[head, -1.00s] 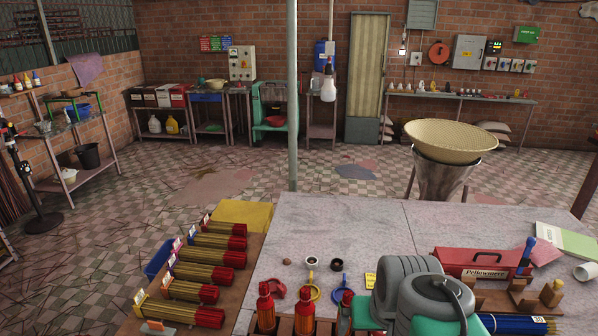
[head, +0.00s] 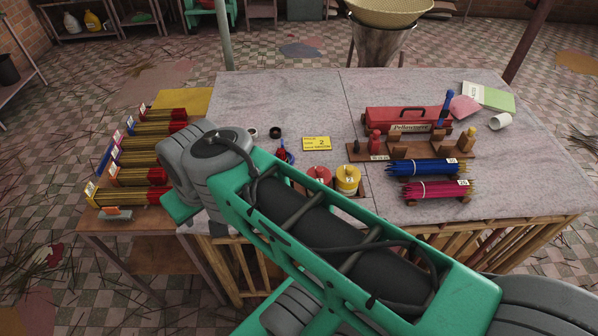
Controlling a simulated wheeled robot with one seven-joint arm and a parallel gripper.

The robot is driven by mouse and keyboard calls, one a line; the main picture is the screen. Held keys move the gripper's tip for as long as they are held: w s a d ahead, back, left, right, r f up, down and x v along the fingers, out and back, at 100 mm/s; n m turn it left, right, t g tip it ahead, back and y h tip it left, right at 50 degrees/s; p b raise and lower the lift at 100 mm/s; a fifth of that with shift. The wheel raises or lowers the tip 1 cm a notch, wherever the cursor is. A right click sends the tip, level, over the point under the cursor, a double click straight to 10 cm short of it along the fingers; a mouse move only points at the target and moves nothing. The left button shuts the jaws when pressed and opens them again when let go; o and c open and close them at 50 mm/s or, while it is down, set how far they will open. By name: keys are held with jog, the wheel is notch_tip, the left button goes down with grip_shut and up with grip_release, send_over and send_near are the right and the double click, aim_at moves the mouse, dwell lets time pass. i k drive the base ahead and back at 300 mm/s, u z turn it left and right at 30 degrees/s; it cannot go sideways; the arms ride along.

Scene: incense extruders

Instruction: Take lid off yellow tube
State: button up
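A short, upright yellow tube (head: 347,181) stands at the near edge of the table in the head view. Its top is round and yellow, but I cannot tell the lid's edge from the body. A red tube (head: 318,177) stands just left of it. Both are in a brown wooden rack (head: 363,187), largely hidden by my green arm. The arm crosses in front of the rack from lower right to upper left. My gripper is not in view, so its place relative to the yellow tube is hidden.
The grey table (head: 285,97) is clear at its back left. Incense bundles (head: 428,166) and a red toolbox (head: 408,120) are on the right. A yellow card (head: 316,143) lies behind the tubes. More bundles (head: 142,175) are on the side bench.

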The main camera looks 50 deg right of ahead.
aim_at(346, 174)
jog(key=u, duration=1.85)
jog(key=k, duration=0.9)
jog(key=z, duration=0.6)
